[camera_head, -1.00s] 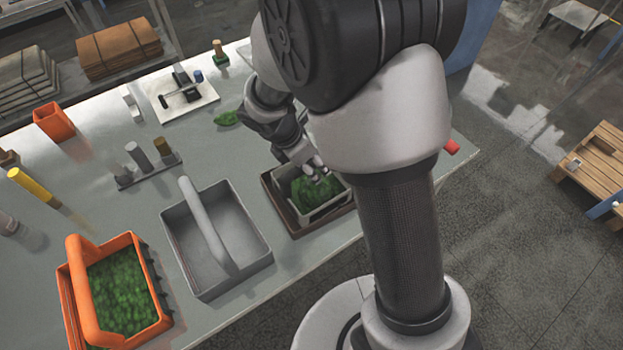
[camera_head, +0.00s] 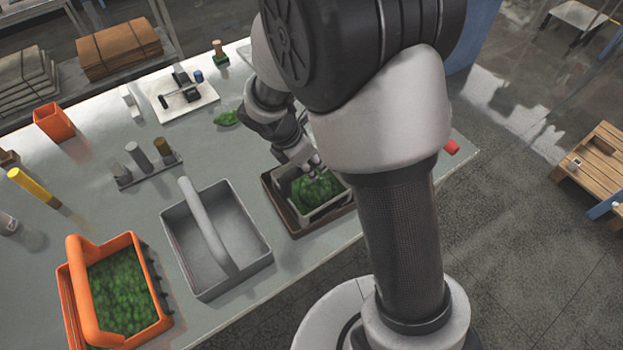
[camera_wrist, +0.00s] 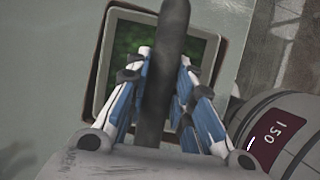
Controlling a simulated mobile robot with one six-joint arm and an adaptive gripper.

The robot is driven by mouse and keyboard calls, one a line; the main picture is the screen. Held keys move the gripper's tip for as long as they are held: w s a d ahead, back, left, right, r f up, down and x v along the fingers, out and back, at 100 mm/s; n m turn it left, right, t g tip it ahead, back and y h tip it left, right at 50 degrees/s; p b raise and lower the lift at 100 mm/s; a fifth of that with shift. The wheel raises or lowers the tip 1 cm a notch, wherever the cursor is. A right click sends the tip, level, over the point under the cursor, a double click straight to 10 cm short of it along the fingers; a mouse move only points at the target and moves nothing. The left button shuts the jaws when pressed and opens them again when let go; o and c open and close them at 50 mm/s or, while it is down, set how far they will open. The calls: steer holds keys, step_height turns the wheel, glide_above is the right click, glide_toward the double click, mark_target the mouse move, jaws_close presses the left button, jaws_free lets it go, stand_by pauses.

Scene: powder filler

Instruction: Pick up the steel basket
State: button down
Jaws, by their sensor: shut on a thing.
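The steel basket (camera_head: 333,213) is the small, pale-rimmed one filled with green leafy stuff. It sits in a brown tray (camera_head: 296,232) near the front edge of the table, partly behind my arm. My gripper (camera_head: 314,168) is over it, pointing down. In the wrist view, my gripper (camera_wrist: 162,75) has its blue-and-white fingers on both sides of a dark bar, the basket's handle (camera_wrist: 172,25), and is shut on it. The basket's rim (camera_wrist: 105,62) and green fill show below the fingers. The basket appears to rest in the tray.
An empty grey basket with a handle (camera_head: 250,248) stands close to the left of the tray. An orange basket (camera_head: 152,280) with green fill stands further left. Behind are a rack of cylinders (camera_head: 150,172), a white board (camera_head: 190,103) and a green leaf (camera_head: 227,118).

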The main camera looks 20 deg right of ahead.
stand_by(0.8)
step_height(320, 180, up, 13)
steer(key=p, duration=0.5)
steer(key=s+d+b, duration=0.1)
steer(key=s+d, duration=0.1)
steer(key=s, duration=0.6)
steer(key=s+d, duration=0.3)
steer(key=s, duration=0.6)
steer(key=shift+d+f+b, duration=0.2)
steer(key=shift+d+b, duration=0.1)
steer(key=shift+b, duration=0.05)
steer(key=shift+w+a+f, duration=0.75)
steer(key=shift+w+a, duration=0.35)
steer(key=shift+w, duration=1.7)
steer(key=shift+w+a+f, duration=0.7)
steer(key=shift+w+a, duration=0.35)
steer(key=shift+w, duration=1.7)
steer(key=shift+w+a+f, duration=0.75)
steer(key=shift+w+a, duration=0.35)
steer(key=shift+w, duration=1.7)
